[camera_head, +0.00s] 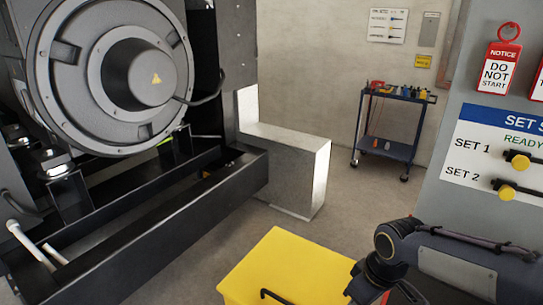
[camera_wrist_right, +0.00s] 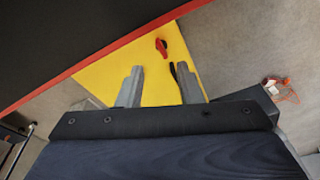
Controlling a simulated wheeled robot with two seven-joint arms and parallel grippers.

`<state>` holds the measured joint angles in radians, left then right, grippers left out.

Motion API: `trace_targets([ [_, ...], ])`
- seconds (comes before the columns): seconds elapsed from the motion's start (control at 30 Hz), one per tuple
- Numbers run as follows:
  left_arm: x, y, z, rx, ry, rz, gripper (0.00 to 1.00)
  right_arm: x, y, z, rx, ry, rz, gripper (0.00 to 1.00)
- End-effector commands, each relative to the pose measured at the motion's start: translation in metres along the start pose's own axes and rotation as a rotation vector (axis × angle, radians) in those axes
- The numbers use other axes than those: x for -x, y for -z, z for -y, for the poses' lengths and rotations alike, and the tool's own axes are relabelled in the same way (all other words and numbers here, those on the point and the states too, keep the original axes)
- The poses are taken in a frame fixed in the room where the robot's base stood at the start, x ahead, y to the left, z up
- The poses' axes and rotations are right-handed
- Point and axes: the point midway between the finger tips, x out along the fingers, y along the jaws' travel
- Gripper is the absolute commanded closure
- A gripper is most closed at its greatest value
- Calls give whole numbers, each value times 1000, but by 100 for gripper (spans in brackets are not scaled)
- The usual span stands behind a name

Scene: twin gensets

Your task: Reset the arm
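My right arm (camera_head: 440,262) comes in from the right edge in the head view, bent in front of the grey panel. Its gripper is mostly cut off at the bottom edge. In the right wrist view my right gripper (camera_wrist_right: 159,88) has its two grey fingers apart with nothing between them. Beyond the fingers lies a yellow surface (camera_wrist_right: 112,75) with a small red piece (camera_wrist_right: 165,48) on it. My left gripper is not in view.
A yellow box (camera_head: 290,262) stands at bottom centre. The black genset frame (camera_head: 130,240) fills the left. The grey panel (camera_head: 450,110) with red tags and two switch handles (camera_head: 519,161) stands right. A tool cart (camera_head: 385,150) is at the back wall. Floor between is clear.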

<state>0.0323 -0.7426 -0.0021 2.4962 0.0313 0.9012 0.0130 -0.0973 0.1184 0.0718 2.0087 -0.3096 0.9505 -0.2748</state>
Motion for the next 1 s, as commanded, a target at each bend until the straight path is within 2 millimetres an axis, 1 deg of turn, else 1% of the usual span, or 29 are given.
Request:
trace_targets([
  [0.03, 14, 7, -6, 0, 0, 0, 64, 32, -15, 3, -77, -1, -43, 67],
  [0.1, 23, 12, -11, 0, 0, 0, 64, 58, -34, 10, -184, 8, -98, 67],
  [0.2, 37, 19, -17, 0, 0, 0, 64, 91, -63, 25, -345, 30, -185, 67],
  [0.33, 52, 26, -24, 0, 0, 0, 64, 118, -91, 47, -526, 66, -292, 67],
  [0.43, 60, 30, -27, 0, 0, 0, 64, 128, -104, 61, -627, 93, -356, 67],
  [0.6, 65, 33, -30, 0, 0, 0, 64, 132, -114, 73, -714, 121, -413, 67],
  [1.0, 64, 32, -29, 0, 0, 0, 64, 131, -115, 74, -723, 125, -419, 67],
])
